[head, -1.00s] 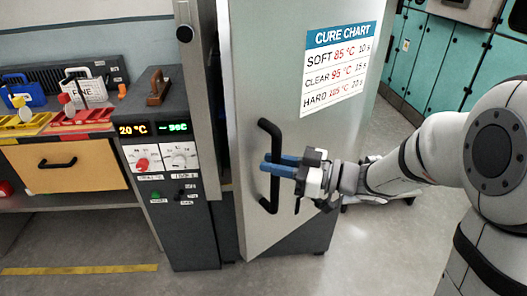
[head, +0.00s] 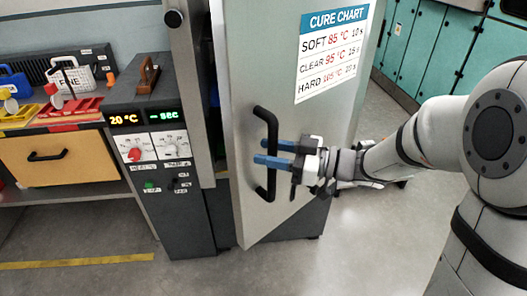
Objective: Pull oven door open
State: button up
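The oven door (head: 235,90) is a tall light-grey panel with a cure chart sign (head: 333,48) on its upper part. It stands ajar, with a narrow dark gap along its left edge. A black vertical bar handle (head: 272,187) is on its left side. My gripper (head: 269,153) reaches in from the right with two blue fingers at the handle's middle. One finger passes in front of the bar and the other goes behind it, so the gripper looks shut on the handle. The oven's inside is mostly hidden by the door.
Left of the door stands a dark control column (head: 160,190) with a display reading 20 °C and knobs. A bench with a yellow drawer (head: 60,165) and coloured trays is further left. Teal cabinets (head: 440,60) stand at the back right. The grey floor in front is clear.

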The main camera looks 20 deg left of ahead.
jog(key=d, duration=0.7)
jog(key=shift+d, duration=0.4)
jog(key=w+d+r+m+t+h+p, duration=0.25)
jog(key=w+d+m+t+h, duration=0.3)
jog(key=w+t, duration=0.4)
jog(key=d+r+m+t+h+p, duration=0.1)
jog(key=d+m+t+h+p, duration=0.15)
jog(key=d+m+h, duration=0.65)
jog(key=s+d+f+m+g+h+p, duration=0.1)
jog(key=s+d+m+g+h, duration=0.15)
jog(key=s+d+h, duration=0.35)
jog(key=s+f+g+y+p, duration=0.1)
jog(key=s+g, duration=0.2)
jog(key=s, duration=0.4)
jog(key=s+a+f+m+g+y, duration=0.1)
jog(key=s+g, duration=0.3)
jog(key=s, duration=0.3)
jog(key=shift+s+a+p, duration=0.3)
jog(key=shift+s+p, duration=0.05)
jog(key=shift+s, duration=0.05)
